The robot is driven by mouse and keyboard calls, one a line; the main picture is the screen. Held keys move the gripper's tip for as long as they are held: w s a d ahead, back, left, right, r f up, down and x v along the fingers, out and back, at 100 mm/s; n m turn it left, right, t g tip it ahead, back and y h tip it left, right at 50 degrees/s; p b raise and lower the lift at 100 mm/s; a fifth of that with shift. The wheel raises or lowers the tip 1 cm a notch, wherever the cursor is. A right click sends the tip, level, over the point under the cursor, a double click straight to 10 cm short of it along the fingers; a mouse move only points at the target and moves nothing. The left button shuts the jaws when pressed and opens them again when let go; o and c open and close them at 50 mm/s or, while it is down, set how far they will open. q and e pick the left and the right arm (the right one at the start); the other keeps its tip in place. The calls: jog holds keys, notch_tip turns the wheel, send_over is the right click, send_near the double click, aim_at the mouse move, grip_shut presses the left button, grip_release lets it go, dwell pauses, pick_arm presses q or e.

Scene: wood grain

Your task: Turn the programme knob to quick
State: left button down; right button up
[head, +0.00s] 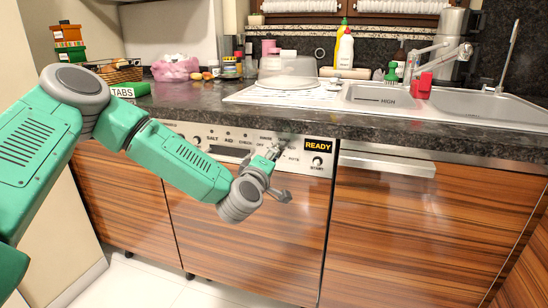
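The dishwasher's control panel (225,138) runs under the counter edge, above a wood-grain door. It bears small labels such as SALT, CHECK, OFF and POTS, and a display (318,146) reading READY. My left gripper (282,174) is in front of the panel's right part, with one finger up by the labels and the other lower, over the door top. The fingers look spread apart. The gripper covers the spot among the labels, so the programme knob and its pointer cannot be made out. A round control (317,161) marked START sits below the display. My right gripper is out of view.
The dark counter (210,100) overhangs the panel closely. A drawer handle (388,163) juts out to the right. On top are a sink (480,103), a clear dome (287,72), bottles, a pink bag (176,68) and a green TABS box (130,90).

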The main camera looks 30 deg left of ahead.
pick_arm(q)
jog(key=m+p, duration=0.2)
jog(key=m, duration=0.1)
jog(key=m+p, duration=0.1)
jog(key=p, duration=0.1)
jog(key=shift+s+f+m, duration=0.1)
jog(key=shift+f+m, duration=0.2)
jog(key=shift+m, duration=0.1)
dwell(0.3)
